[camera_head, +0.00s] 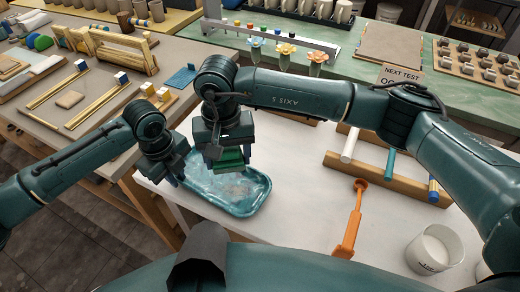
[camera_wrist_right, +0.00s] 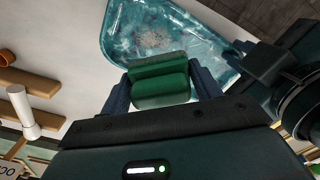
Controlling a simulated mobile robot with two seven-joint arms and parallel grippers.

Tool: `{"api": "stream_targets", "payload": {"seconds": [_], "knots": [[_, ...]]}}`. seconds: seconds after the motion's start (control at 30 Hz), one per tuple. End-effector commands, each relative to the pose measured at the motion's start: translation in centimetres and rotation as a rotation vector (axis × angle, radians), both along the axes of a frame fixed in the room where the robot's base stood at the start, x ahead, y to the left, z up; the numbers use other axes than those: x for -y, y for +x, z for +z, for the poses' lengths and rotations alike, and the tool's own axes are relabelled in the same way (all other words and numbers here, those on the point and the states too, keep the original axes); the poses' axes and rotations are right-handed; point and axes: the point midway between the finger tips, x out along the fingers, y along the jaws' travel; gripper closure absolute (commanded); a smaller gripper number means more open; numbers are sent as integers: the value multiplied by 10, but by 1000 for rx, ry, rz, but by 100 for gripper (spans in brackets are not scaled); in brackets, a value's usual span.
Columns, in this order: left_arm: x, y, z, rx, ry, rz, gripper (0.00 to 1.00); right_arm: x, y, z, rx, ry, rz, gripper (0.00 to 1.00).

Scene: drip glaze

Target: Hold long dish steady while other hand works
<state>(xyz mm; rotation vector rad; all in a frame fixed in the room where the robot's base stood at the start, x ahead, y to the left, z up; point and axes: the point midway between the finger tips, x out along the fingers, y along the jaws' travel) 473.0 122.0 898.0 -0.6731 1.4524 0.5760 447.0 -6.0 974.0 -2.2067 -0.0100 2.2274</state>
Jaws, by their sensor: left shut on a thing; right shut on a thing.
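The long dish (camera_head: 258,203) is a shallow teal tray with rounded corners and a mottled pale patch inside. It lies on the white table, and it also shows in the right wrist view (camera_wrist_right: 203,37). My left gripper (camera_head: 174,178) is shut on the dish's left end; its fingertips are partly hidden. My right gripper (camera_head: 228,163) is shut on a green block (camera_wrist_right: 160,80), rounded and in two layers. It holds the block over the dish's far side; I cannot tell whether the block touches the dish.
An orange tool (camera_head: 352,222) lies right of the dish. A wooden rack (camera_head: 375,180) with several coloured rods stands behind it. A white tub (camera_head: 433,250) stands at the front right. The white table (camera_head: 290,225) is bare between dish and orange tool.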

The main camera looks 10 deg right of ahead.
Motion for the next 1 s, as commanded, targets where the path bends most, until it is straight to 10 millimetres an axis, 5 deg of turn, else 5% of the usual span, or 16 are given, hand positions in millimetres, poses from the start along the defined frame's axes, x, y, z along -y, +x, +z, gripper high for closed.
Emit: {"api": "stream_targets", "payload": {"seconds": [0.5,1.0], "knots": [[-1,-3,-3,-10,7,-6,100,-6,-1,-52,-1,-4,-1,55],[-1,-3,-3,-9,6,-6,100,32,-33,-55,2,-3,0,55]]}}
